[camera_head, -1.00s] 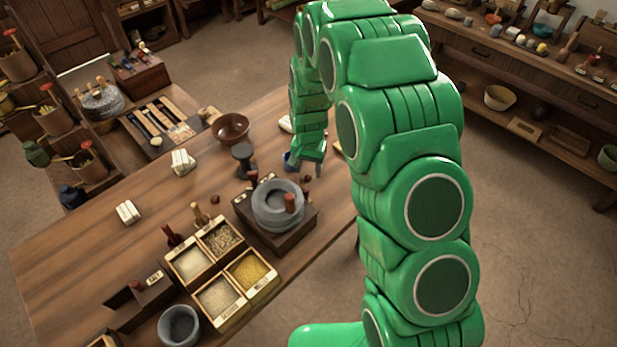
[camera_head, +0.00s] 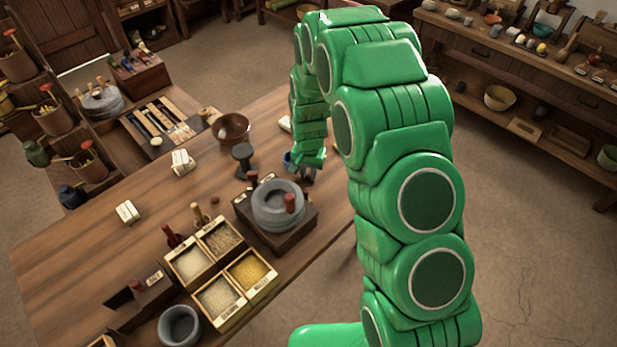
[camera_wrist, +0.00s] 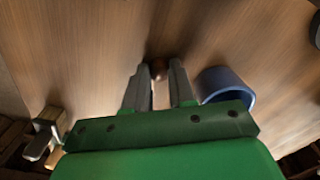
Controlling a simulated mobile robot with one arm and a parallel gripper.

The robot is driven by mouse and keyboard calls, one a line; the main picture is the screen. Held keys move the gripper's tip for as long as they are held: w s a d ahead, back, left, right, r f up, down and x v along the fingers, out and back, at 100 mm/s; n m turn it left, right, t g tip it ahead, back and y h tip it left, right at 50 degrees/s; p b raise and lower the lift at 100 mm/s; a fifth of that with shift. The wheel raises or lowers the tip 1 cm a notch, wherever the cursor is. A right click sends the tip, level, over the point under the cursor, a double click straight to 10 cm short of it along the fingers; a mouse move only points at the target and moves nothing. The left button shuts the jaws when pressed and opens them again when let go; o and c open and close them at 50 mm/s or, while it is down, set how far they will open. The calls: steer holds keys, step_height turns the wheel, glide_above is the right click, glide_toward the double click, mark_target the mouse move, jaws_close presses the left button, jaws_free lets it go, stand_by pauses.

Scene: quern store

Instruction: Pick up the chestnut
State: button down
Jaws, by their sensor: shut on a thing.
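The chestnut (camera_wrist: 159,69) is a small dark brown lump between my fingertips in the wrist view, close to the wooden tabletop. My gripper (camera_wrist: 160,76) is shut on it, with a finger on each side. In the head view my gripper (camera_head: 307,177) is low over the table behind the quern, and the chestnut is hidden or too small to make out there. I cannot tell whether it still touches the table.
A blue cup (camera_wrist: 226,84) stands just right of my fingers in the wrist view. The stone quern (camera_head: 278,206) stands in front of my gripper in the head view. A small brown lump (camera_head: 215,199) lies left of it. The table's left part has free room.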

steer(key=shift+r, duration=0.8)
steer(key=s+d+r, duration=0.3)
steer(key=s+r, duration=0.8)
steer(key=s, duration=0.2)
steer(key=shift+s+d+r, duration=0.15)
steer(key=shift+s+r, duration=0.05)
steer(key=shift+s, duration=0.1)
